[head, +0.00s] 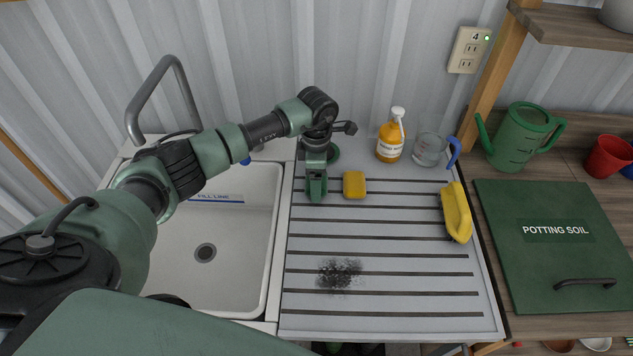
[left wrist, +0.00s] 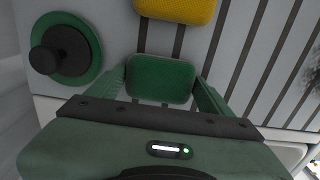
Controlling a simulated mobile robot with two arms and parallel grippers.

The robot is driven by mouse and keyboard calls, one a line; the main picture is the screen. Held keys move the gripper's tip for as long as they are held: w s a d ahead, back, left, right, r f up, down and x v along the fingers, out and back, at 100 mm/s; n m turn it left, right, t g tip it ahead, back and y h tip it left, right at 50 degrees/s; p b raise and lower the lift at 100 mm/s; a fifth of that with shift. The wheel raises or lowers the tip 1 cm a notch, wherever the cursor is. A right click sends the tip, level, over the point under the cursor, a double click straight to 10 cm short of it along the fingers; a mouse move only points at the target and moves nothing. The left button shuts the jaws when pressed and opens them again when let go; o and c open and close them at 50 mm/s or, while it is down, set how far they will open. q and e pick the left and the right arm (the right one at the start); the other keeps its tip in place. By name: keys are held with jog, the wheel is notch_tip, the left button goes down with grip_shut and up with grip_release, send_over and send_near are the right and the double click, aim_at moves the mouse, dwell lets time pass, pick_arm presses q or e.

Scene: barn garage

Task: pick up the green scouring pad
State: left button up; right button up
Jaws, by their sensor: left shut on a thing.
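The green scouring pad (left wrist: 160,80) lies between the fingers of my left gripper (left wrist: 162,90) in the left wrist view, with a finger against each side. In the head view my left gripper (head: 317,190) points down at the back left of the grooved drainboard (head: 400,262), and it hides the pad there. The gripper is shut on the pad. I cannot tell whether the pad is clear of the board. My right gripper is not in view.
A yellow sponge (head: 354,185) sits just right of the gripper. A round green piece with a black knob (left wrist: 65,50) is close on the other side. The sink (head: 235,285) is left.

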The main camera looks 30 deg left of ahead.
pick_arm(q)
jog(key=shift+w+r, duration=0.1)
jog(key=shift+r, duration=0.5)
notch_tip(320, 180, up, 19)
jog(key=b, duration=0.5)
jog(key=s+d+f+m, duration=0.2)
jog(key=s+d+m, duration=0.1)
jog(key=s+m, duration=0.3)
jog(key=s+d+f+m, duration=0.3)
jog(key=s+m, duration=0.4)
jog(key=m, duration=0.2)
jog(key=s+d+f+m, duration=0.3)
jog(key=s+m, duration=0.4)
jog(key=m, duration=0.1)
jog(key=shift+w, duration=0.1)
